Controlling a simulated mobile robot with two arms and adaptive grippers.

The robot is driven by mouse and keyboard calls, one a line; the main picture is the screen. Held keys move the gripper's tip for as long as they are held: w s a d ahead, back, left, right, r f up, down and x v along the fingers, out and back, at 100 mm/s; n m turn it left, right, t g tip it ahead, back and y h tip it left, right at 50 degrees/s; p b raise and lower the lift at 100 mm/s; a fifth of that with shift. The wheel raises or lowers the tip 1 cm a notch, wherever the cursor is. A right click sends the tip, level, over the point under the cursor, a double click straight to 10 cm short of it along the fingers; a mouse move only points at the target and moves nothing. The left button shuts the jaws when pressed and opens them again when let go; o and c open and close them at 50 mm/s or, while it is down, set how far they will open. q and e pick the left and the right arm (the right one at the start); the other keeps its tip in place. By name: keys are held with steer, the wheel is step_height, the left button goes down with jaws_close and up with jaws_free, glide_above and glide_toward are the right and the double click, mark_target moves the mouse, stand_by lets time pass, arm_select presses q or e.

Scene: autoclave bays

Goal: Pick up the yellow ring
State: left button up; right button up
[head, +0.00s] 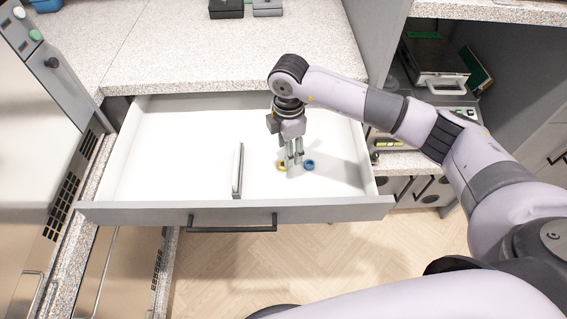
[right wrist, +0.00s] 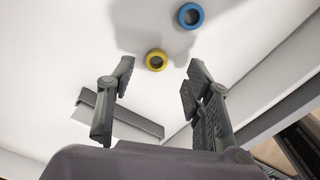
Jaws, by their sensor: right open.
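The yellow ring (head: 282,166) lies on the white floor of the open drawer, partly hidden by my right gripper in the head view. In the right wrist view the yellow ring (right wrist: 156,60) shows whole, ahead of the fingertips and between their lines. My right gripper (head: 294,160) points down into the drawer, right by the ring. Its fingers (right wrist: 156,80) are spread apart with nothing between them. My left gripper is not in view.
A blue ring (head: 309,165) lies just right of the yellow one; it also shows in the right wrist view (right wrist: 191,15). A grey divider (head: 238,170) stands in the drawer to the left. The drawer's front wall (head: 150,213) is near. The drawer's left part is clear.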

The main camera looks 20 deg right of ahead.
steer(key=f, duration=0.3)
steer(key=f+p, duration=0.1)
steer(key=shift+w+a+f, duration=0.1)
steer(key=shift+a+f, duration=0.2)
steer(key=shift+f, duration=0.15)
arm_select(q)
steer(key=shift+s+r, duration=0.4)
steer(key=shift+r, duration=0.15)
arm_select(e)
steer(key=shift+c, duration=0.3)
steer(key=c, duration=0.7)
steer(key=shift+c, duration=0.2)
arm_select(q)
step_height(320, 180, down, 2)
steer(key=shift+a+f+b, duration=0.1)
steer(key=shift+b, duration=1)
arm_select(e)
step_height(320, 180, up, 20)
